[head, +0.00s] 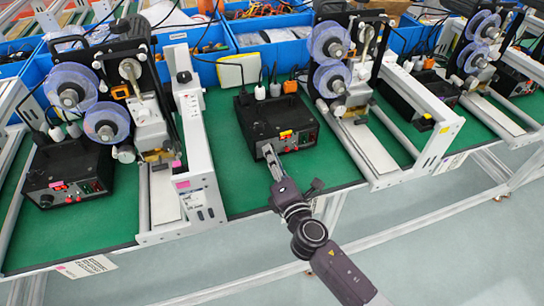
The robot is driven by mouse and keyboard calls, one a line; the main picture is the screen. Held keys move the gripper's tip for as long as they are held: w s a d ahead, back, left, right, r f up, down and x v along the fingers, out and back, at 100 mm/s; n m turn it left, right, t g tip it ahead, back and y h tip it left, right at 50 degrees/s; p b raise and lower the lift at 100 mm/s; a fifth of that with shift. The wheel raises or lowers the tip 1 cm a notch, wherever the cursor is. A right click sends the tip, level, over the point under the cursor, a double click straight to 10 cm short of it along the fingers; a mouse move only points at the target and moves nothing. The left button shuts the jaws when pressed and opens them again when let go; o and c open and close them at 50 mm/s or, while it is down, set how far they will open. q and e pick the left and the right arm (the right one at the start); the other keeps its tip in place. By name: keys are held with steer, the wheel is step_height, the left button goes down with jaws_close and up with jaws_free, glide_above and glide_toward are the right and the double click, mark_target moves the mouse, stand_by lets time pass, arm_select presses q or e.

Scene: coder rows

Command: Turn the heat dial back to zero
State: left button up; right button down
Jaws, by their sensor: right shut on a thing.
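A black control box (285,118) stands on the green bench mat in the middle of the head view. Its front panel carries a yellow label, a red part and small knobs. My right gripper (268,151) reaches in from the lower right. Its fingertips are at the left part of this front panel, shut on what appears to be the heat dial. The fingers hide the dial, so I cannot read its setting. My left gripper is not in view.
Coder machines with blue-purple reels (330,42) stand on both sides of the box. A white metal rail (197,150) lies left of it. Another black box (66,170) is at the left. Blue bins (270,36) line the back. Green mat (245,192) is clear around the gripper.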

steer(key=shift+f, duration=0.1)
steer(key=c, duration=1.7)
jaws_free()
steer(key=shift+s, duration=0.1)
steer(key=v, duration=1.2)
